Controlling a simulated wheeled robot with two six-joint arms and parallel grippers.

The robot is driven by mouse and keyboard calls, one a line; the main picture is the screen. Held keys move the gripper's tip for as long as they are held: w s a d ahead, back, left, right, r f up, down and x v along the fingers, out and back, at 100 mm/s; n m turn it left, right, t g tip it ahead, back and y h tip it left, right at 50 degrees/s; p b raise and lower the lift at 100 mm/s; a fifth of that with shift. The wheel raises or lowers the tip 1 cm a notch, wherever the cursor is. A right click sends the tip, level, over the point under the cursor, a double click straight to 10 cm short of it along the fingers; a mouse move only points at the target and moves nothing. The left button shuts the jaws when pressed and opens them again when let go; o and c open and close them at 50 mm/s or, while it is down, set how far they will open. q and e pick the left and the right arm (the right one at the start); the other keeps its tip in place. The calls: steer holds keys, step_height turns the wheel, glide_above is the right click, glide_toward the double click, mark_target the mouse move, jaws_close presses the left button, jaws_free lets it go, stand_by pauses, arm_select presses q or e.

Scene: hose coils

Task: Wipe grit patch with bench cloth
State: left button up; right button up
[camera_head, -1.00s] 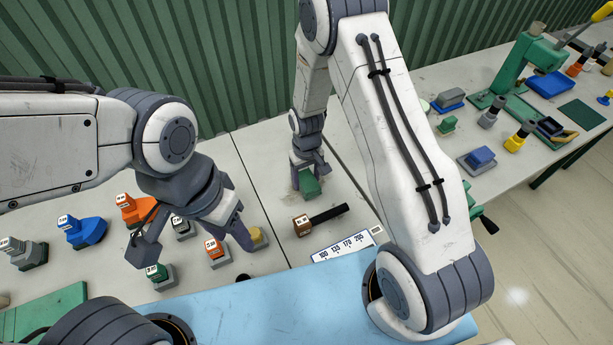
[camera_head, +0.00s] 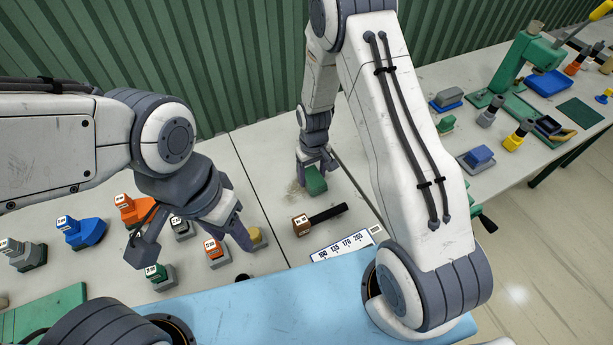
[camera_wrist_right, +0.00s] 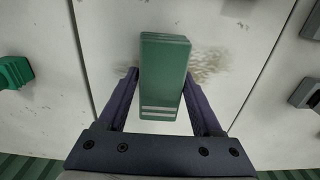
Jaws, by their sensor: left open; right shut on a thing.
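The bench cloth is a folded green block with pale stripes at one end; it shows in the head view (camera_head: 316,181) and in the right wrist view (camera_wrist_right: 164,80). My right gripper (camera_head: 314,168) is shut on it, one finger along each side, in the wrist view too (camera_wrist_right: 164,100). The cloth is at the bench top, over part of the grit patch. The grit patch (camera_wrist_right: 208,62) is a brownish speckled smear showing beside the cloth; in the head view a faint part (camera_head: 293,187) shows left of it. My left gripper (camera_head: 195,245) is open above the small blocks at left.
A dark-handled block (camera_head: 320,218) and a number strip (camera_head: 345,244) lie in front of the cloth. Several coloured labelled blocks (camera_head: 82,232) stand at left. A blue mat (camera_head: 270,305) covers the front edge. A green press (camera_head: 520,65) stands at right.

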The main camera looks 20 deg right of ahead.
glide_above(334, 176)
steer(key=shift+d, duration=0.2)
stand_by(0.5)
steer(key=shift+f+b, duration=0.8)
steer(key=shift+f, duration=0.15)
stand_by(1.3)
steer(key=shift+a, duration=0.1)
steer(key=shift+s+a+r, duration=0.1)
steer(key=shift+s+a, duration=0.1)
steer(key=shift+a, duration=0.95)
steer(key=shift+s+a, duration=0.2)
steer(key=shift+a, duration=1.05)
steer(key=shift+s+a, duration=0.25)
steer(key=shift+a, duration=1)
steer(key=shift+s+a, duration=0.25)
steer(key=shift+a, duration=0.95)
